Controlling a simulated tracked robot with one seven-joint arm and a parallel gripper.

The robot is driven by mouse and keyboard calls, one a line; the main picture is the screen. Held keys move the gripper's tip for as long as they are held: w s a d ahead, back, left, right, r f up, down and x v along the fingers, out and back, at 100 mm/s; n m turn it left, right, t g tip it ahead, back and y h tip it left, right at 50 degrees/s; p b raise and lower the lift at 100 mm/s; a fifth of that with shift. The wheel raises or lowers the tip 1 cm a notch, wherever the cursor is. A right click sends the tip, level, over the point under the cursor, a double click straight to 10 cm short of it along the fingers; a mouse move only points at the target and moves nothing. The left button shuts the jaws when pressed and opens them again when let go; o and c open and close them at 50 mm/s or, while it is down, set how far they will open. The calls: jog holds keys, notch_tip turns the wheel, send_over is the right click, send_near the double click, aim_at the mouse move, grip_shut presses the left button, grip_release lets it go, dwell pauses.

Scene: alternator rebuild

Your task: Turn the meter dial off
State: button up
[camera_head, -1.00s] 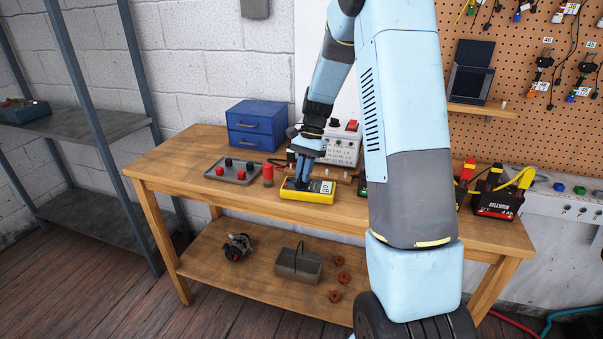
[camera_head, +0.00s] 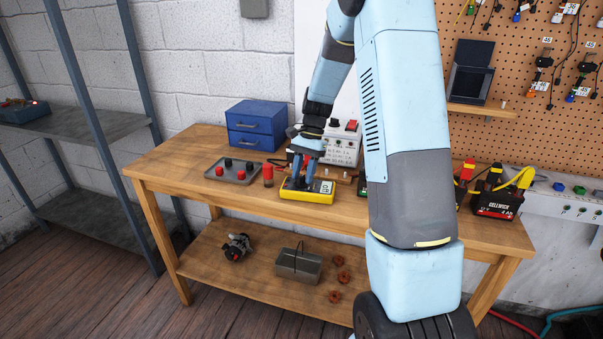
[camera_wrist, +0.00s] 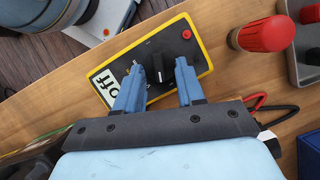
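The yellow meter (camera_head: 318,197) lies on the workbench below my gripper. In the wrist view the meter (camera_wrist: 208,70) shows a black face, a black dial (camera_wrist: 157,66) and a pale display (camera_wrist: 107,86) that reads "off". My gripper (camera_wrist: 157,64) is open; it also shows in the head view (camera_head: 301,186). Its two blue fingers stand apart on either side of the dial, with visible gaps between them and the knob. Part of the meter is hidden behind the fingers and the gripper body.
A blue drawer box (camera_head: 256,127) and a grey tester box (camera_head: 347,151) are behind. Red and black leads (camera_wrist: 268,107) lie close to my gripper in the wrist view.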

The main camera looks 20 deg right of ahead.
jog(key=v, duration=1.3)
jog(key=shift+w+d+r, duration=0.15)
jog(key=shift+w+r, duration=0.05)
jog(key=shift+r, duration=0.1)
jog(key=r+t+h, duration=0.1)
jog(key=t+h, duration=0.2)
send_over(301, 177)
jog(key=shift+w+r, duration=0.1)
jog(key=shift+r, duration=0.05)
notch_tip(301, 177, down, 14)
jog(key=shift+r, duration=0.1)
dwell(0.7)
